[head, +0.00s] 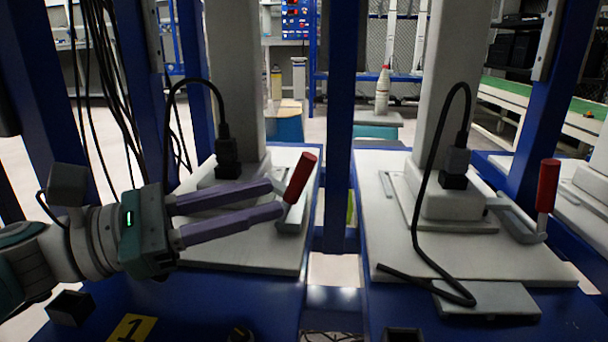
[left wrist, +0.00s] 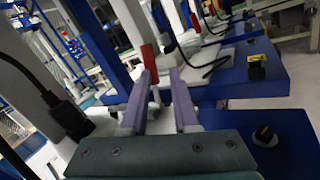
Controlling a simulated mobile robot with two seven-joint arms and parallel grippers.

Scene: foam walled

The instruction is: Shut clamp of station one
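The clamp of station one has a red handle (head: 299,178) that leans up and to the right in the head view, above a grey metal lever and base (head: 290,218) on a pale plate. My left gripper (head: 278,198) is open, with its two purple fingers apart and pointing at the clamp. Its fingertips are close to the lever just below the red grip; contact cannot be told. In the left wrist view the red handle (left wrist: 149,57) shows beside the tip of the left-hand finger of my left gripper (left wrist: 160,72). My right gripper is out of view.
A yellow label with a 1 (head: 132,328) marks the front of this station. A grey column (head: 236,80) with a black cable stands behind the fingers. A blue post (head: 341,130) separates it from the neighbouring station, whose clamp has an upright red handle (head: 548,185).

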